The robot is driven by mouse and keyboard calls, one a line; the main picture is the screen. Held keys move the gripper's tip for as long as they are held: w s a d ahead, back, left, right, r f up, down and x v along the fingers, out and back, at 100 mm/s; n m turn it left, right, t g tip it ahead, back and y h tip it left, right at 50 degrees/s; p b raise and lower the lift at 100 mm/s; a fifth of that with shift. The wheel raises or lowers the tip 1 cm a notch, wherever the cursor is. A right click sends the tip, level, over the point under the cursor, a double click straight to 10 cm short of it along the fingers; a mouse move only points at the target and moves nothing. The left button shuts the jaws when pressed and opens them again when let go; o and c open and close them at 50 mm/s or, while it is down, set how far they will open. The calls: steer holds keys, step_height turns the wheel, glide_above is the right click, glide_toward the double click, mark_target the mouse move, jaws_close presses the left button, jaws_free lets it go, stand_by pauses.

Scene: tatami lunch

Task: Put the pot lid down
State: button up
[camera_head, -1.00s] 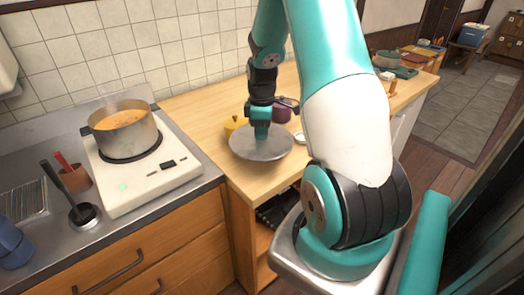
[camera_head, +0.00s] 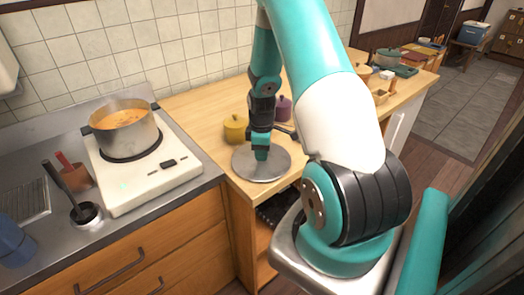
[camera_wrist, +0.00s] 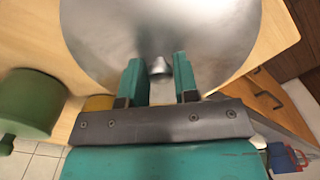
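The pot lid (camera_head: 279,172) is a round grey metal disc, level at the counter's near left end. It appears to rest on the wood, though its underside is hidden. In the wrist view the lid (camera_wrist: 160,25) fills the upper middle, with its small knob (camera_wrist: 160,68) between my two teal fingertips. My gripper (camera_head: 261,154) points down over the lid's middle. The pot (camera_head: 124,136) of orange soup stands uncovered on the white stove.
A yellow pot (camera_head: 235,130) stands just behind the lid, and a purple pot (camera_head: 284,108) beyond my wrist. A green pot (camera_wrist: 28,102) shows in the wrist view. The wooden counter (camera_head: 195,103) is bare left of the yellow pot. A ladle holder (camera_head: 87,215) stands before the stove.

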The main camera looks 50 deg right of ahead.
steer(key=o, duration=0.3)
step_height(320, 180, up, 12)
steer(key=b, duration=0.2)
steer(key=w+a+r, duration=0.2)
steer(key=a+r, duration=0.3)
steer(key=a, duration=0.7)
steer(key=s+a+r+t+y, duration=0.1)
steer(key=s+a+r+y, duration=0.2)
steer(key=a, duration=0.7)
steer(key=s+a+r, duration=0.4)
steer(key=s+a, duration=0.1)
steer(key=a, duration=0.5)
steer(key=s+a+r+g+y, duration=0.1)
steer(key=s+a, duration=0.5)
steer(key=s, duration=0.3)
steer(key=shift+a+r+n, duration=0.15)
steer(key=shift+n, duration=0.15)
steer(key=shift+s, duration=0.1)
